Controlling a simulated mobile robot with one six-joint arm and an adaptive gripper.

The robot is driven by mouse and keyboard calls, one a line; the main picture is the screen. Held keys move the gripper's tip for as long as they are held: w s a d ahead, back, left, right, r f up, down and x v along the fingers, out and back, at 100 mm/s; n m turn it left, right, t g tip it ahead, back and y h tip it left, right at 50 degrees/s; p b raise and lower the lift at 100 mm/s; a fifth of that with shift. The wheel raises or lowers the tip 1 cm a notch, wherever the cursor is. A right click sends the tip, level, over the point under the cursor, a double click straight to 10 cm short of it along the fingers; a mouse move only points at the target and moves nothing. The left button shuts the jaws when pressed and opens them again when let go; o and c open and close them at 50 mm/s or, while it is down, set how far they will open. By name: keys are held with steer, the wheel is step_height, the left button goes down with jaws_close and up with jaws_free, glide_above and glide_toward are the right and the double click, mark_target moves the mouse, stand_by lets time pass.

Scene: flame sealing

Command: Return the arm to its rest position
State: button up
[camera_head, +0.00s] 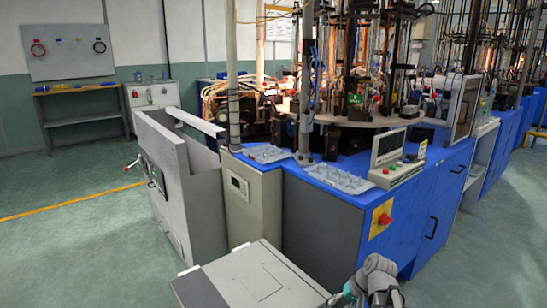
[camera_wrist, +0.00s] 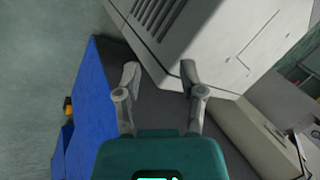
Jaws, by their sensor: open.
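My gripper (camera_wrist: 159,75) shows in the wrist view with its two grey fingers spread apart and nothing between them. Its teal body fills the bottom middle of that view. In the head view, part of my arm shows at the bottom edge, right of centre, in front of the blue machine cabinet (camera_head: 325,222). The gripper's fingers cannot be made out there. In the wrist view, a grey vented housing (camera_wrist: 215,45) lies beyond the fingertips, and a blue panel (camera_wrist: 92,125) lies to their left. I cannot tell whether the fingertips touch anything.
On the blue cabinet's top stand two trays of small clear parts, one left (camera_head: 266,153) and one right (camera_head: 339,179), and a control display (camera_head: 392,155). A red button (camera_head: 385,219) is on its front. Floor at left is open.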

steer(key=shift+s+a+n+g+h+p, duration=0.5)
steer(key=shift+s+a+n+g+h, duration=0.6)
steer(key=shift+s+h, duration=1.8)
step_height(320, 180, up, 37)
steer(key=p, duration=3.7)
steer(key=shift+s+a+f+y, duration=0.2)
steer(key=shift+s+a+y, duration=0.05)
steer(key=shift+y, duration=0.15)
steer(key=shift+s, duration=0.1)
